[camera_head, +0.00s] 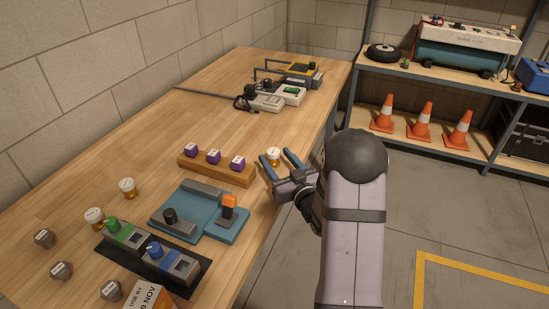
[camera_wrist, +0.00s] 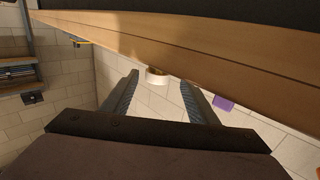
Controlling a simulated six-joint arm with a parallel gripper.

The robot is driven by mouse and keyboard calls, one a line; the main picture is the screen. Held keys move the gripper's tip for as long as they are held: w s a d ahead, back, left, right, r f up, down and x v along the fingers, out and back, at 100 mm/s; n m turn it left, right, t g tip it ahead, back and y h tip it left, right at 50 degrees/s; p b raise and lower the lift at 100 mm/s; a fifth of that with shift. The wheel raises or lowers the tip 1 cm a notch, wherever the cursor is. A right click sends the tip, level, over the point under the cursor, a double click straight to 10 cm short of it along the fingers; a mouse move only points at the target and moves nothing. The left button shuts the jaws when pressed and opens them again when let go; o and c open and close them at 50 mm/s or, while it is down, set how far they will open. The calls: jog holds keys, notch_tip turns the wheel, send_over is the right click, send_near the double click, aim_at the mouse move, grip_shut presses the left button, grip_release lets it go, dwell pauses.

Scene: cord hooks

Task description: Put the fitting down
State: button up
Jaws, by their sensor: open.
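A small gold fitting with a pale top (camera_head: 273,156) stands near the right edge of the wooden bench, and it looks upright. My gripper (camera_head: 277,158) is open, with its two blue-grey fingers spread on either side of the fitting. In the wrist view the fitting (camera_wrist: 157,77) shows between and just beyond the fingertips (camera_wrist: 160,84), with a gap to each finger. Part of it is cut off there by the wooden bench edge.
A wooden block with purple-topped pieces (camera_head: 215,168) lies just left of my gripper. A teal fixture (camera_head: 200,212) with an orange-topped post stands nearer. Two similar gold fittings (camera_head: 127,188) (camera_head: 94,218) stand at left. The bench middle (camera_head: 180,125) is clear.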

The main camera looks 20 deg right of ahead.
aim_at(268, 150)
notch_tip(268, 150, up, 12)
jog(key=w+a+f+n+t+y+p, duration=0.1)
jog(key=n+p, duration=0.1)
jog(key=p, duration=0.2)
jog(key=f+g, duration=0.1)
jog(key=f, duration=0.1)
jog(key=f+g, duration=0.2)
jog(key=f, duration=0.1)
jog(key=shift+w+d+f+m+g, duration=0.15)
jog(key=shift+w+f+m+g, duration=0.1)
jog(key=shift+f+m+g, duration=0.05)
jog(key=shift+m+g+h, duration=0.5)
jog(key=shift+g, duration=0.4)
jog(key=f, duration=0.2)
jog(key=s+d+f, duration=0.1)
jog(key=f, duration=0.1)
jog(key=shift+s, duration=0.1)
jog(key=shift+d+f, duration=0.1)
jog(key=shift+p+x, duration=0.45)
jog(key=shift+x, duration=3.25)
